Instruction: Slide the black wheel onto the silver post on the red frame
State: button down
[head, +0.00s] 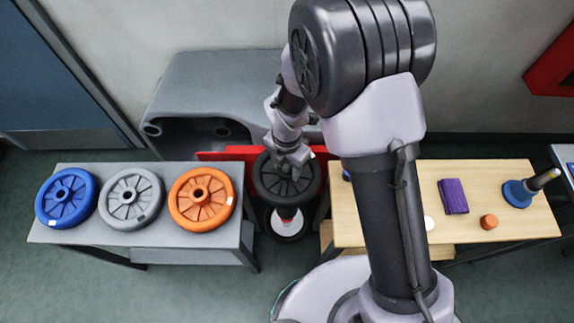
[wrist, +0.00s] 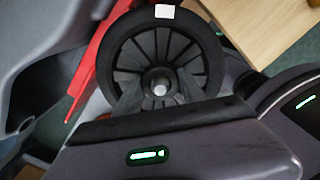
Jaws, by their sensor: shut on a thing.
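The black wheel (head: 266,184) lies roughly flat in front of the red frame (head: 236,153) in the head view. My gripper (head: 291,164) reaches down onto its middle and is shut on its hub. In the wrist view the spoked black wheel (wrist: 128,56) has a white patch on its rim, and my fingers sit on both sides of the hub. A small silver round end, which looks like the silver post (wrist: 160,89), shows in the hub's centre. How far the wheel sits along it cannot be told. The red frame (wrist: 92,62) passes behind the wheel.
A grey table (head: 137,232) at left holds a blue wheel (head: 52,208), a grey wheel (head: 116,205) and an orange wheel (head: 184,211). A wooden table (head: 470,222) at right holds a purple block (head: 453,196) and small items. A grey machine body (head: 210,80) stands behind.

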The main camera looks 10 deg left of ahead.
jog(key=shift+f, duration=0.15)
dwell(0.5)
jog(key=c, duration=0.6)
grip_release()
jog(key=shift+r+p, duration=4.3)
jog(key=shift+r, duration=0.8)
jog(key=shift+f, duration=0.1)
